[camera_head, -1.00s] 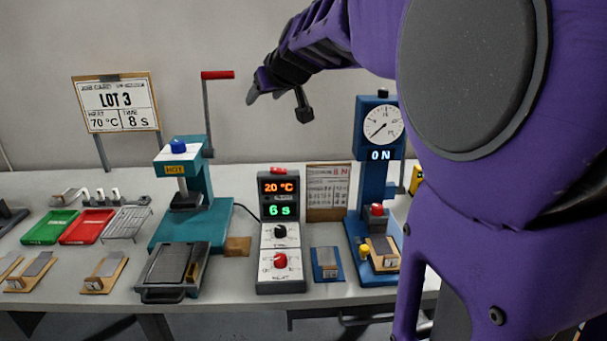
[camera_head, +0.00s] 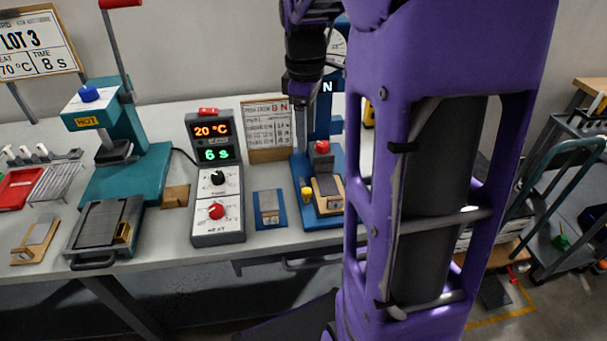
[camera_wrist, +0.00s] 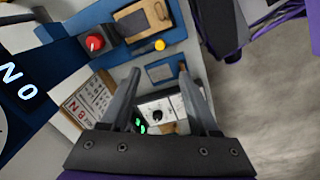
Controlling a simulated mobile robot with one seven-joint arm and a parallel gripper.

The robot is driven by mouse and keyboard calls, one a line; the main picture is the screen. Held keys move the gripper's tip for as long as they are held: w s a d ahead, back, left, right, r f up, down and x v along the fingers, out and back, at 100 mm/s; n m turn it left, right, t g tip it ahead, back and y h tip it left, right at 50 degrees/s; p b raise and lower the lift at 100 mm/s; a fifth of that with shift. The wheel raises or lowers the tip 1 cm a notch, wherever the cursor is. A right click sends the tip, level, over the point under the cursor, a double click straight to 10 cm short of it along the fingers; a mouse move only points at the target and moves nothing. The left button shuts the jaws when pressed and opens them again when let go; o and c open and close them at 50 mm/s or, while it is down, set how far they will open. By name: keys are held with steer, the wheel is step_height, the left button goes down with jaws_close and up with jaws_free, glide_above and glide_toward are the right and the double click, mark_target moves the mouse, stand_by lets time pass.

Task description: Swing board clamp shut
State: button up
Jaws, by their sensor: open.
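The blue tester stand (camera_head: 308,206) is at the right end of the bench, partly behind my arm. A wooden board with a grey strip (camera_head: 327,188) lies on its base, below a red-topped part (camera_head: 323,147). A yellow knob (camera_head: 306,193), which looks like the clamp's handle, stands left of the board; whether the clamp is open is unclear. In the wrist view, the yellow knob (camera_wrist: 160,44) is beside the board (camera_wrist: 136,20), beyond my fingertips. My gripper (camera_wrist: 160,82) is open and empty. In the head view it hangs fingers down by the stand's column (camera_head: 301,128).
A control box (camera_head: 217,190) reading 20 °C and 6 s stands left of the tester. A blue holder with a grey piece (camera_head: 269,208) lies between them. A paper sign (camera_head: 268,130) stands behind. The teal press (camera_head: 125,165) is further left.

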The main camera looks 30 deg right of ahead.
mark_target(306, 190)
steer(key=f+b, duration=0.1)
steer(key=f, duration=0.4)
steer(key=f+b, duration=0.1)
steer(key=f, duration=1.1)
steer(key=shift+w+d+f+b, duration=0.1)
steer(key=shift+w+d+b, duration=0.2)
steer(key=shift+b, duration=0.1)
jaws_close()
